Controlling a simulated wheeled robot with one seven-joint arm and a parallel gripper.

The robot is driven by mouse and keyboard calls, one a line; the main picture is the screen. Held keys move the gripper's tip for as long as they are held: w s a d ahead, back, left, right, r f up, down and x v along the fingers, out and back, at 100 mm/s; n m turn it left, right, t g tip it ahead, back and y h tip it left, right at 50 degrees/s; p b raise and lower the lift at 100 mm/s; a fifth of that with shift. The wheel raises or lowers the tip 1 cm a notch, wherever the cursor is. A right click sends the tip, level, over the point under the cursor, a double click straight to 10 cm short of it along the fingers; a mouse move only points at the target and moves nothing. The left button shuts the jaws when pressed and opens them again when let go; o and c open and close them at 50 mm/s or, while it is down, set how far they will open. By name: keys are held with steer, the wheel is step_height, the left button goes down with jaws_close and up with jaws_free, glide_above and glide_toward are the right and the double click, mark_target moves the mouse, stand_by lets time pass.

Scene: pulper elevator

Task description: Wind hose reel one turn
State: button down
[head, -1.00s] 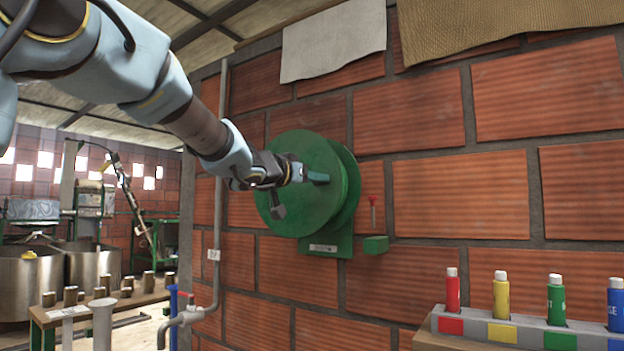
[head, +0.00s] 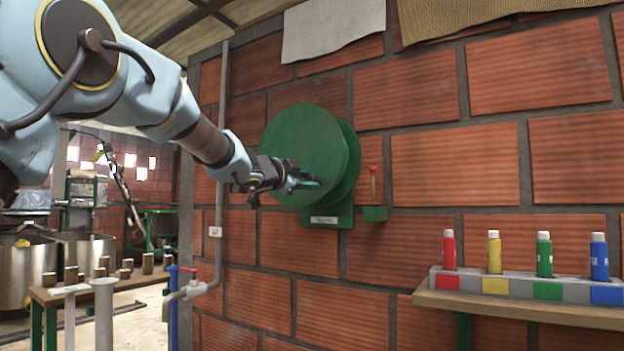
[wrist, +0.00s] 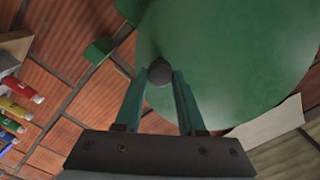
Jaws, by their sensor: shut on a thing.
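The green hose reel (head: 300,135) is mounted on the brick wall, and its round face fills much of the wrist view (wrist: 240,65). My gripper (head: 306,183) is at the lower part of the reel's face. In the wrist view, its two teal fingers (wrist: 160,76) are shut on a dark round crank knob (wrist: 159,71), with one finger on each side. The knob stands in front of the reel's face, near its edge in that view. In the head view, my gripper hides the knob.
A small green box (head: 375,214) and a red-topped part (head: 373,180) are on the wall right of the reel. A shelf (head: 520,309) at lower right holds several coloured bottles. A grey pipe (head: 220,150) runs left of the reel. Cloths hang above.

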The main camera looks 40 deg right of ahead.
steer(key=w+a+f+m+b, duration=0.1)
steer(key=w+f+m+b, duration=0.1)
steer(key=w+m, duration=0.5)
steer(key=shift+a+f+m+b, duration=0.3)
steer(key=shift+a+f+m, duration=0.1)
steer(key=shift+f+m, duration=0.25)
steer(key=shift+w, duration=0.1)
steer(key=c, duration=0.5)
jaws_free()
steer(key=shift+r, duration=0.1)
steer(key=b+v, duration=0.2)
steer(key=v, duration=0.9)
